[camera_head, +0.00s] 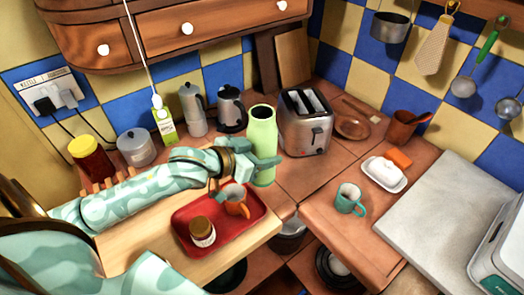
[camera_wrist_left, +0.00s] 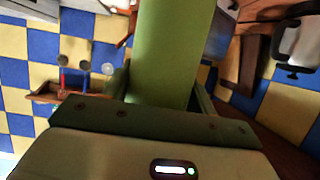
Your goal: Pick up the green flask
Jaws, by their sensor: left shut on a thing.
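The green flask (camera_head: 262,138) is a tall, light green cylinder with an open dark top. It is upright, near the toaster in the head view. My left gripper (camera_head: 266,168) is shut on its lower half, with fingers on both sides. In the left wrist view the flask (camera_wrist_left: 163,50) fills the middle, between the two fingers of my left gripper (camera_wrist_left: 160,88). The flask's base is partly hidden, and I cannot tell whether it touches the counter. My right gripper is not in view.
A silver toaster (camera_head: 306,125) stands close to the flask's right. A kettle (camera_head: 231,110) and a moka pot (camera_head: 193,112) stand behind. A teal mug (camera_head: 350,199) is at right.

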